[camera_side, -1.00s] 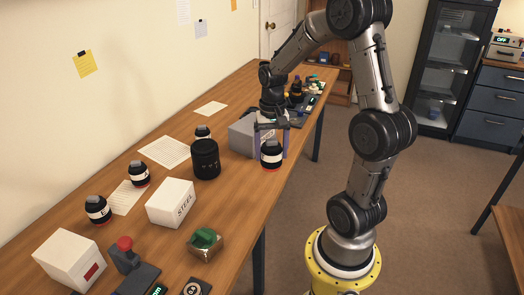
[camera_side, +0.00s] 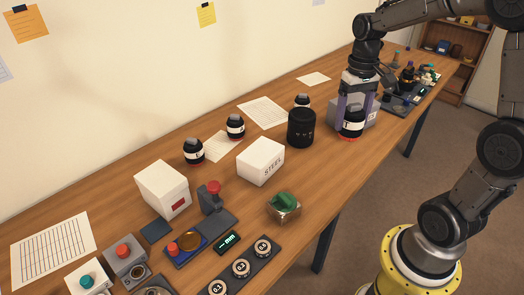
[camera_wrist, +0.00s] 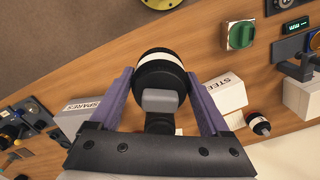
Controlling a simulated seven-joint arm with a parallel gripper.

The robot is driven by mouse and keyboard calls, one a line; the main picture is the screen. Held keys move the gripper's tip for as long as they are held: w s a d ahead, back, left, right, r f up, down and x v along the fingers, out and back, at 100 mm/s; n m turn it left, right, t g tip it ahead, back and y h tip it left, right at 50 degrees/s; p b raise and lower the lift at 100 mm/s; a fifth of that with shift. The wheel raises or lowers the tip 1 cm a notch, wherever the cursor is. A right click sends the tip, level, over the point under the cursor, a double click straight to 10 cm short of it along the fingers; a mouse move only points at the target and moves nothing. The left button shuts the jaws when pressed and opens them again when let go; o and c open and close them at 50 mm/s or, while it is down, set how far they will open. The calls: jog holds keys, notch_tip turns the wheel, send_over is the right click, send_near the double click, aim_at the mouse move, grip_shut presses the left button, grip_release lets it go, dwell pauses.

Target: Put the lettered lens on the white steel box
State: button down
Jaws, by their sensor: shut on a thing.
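My gripper (camera_side: 354,112) has its purple fingers shut on a black lens (camera_side: 351,124) with a white band bearing a dark mark; the letter is too small to read surely. The lens is upright, in front of the grey box. In the wrist view the lens (camera_wrist: 160,72) sits between the two fingers. I cannot tell whether its base touches the table. The white steel box (camera_side: 260,161), marked STEEL, stands on the table to the left, with a bare top. It also shows in the wrist view (camera_wrist: 226,94), right of the fingers.
A black cylinder (camera_side: 301,128) stands between the held lens and the steel box. The grey box (camera_wrist: 84,116) reads SPARES. Other banded lenses (camera_side: 235,126) stand behind the steel box. A green-topped block (camera_side: 284,207) lies in front of it, near the table edge.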

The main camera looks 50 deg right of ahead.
jog(key=w+a+r+n, duration=0.2)
jog(key=w+a+n, duration=0.1)
jog(key=w+a, duration=0.15)
jog(key=n, duration=0.3)
send_over(261, 151)
jog(key=f, duration=0.8)
jog(key=shift+s+f, duration=0.15)
jog(key=shift+s, duration=0.05)
jog(key=shift+w+f, duration=0.15)
jog(key=shift+f, duration=0.75)
jog(key=shift+w+f, duration=0.1)
jog(key=shift+f, duration=0.8)
jog(key=shift+f, duration=0.35)
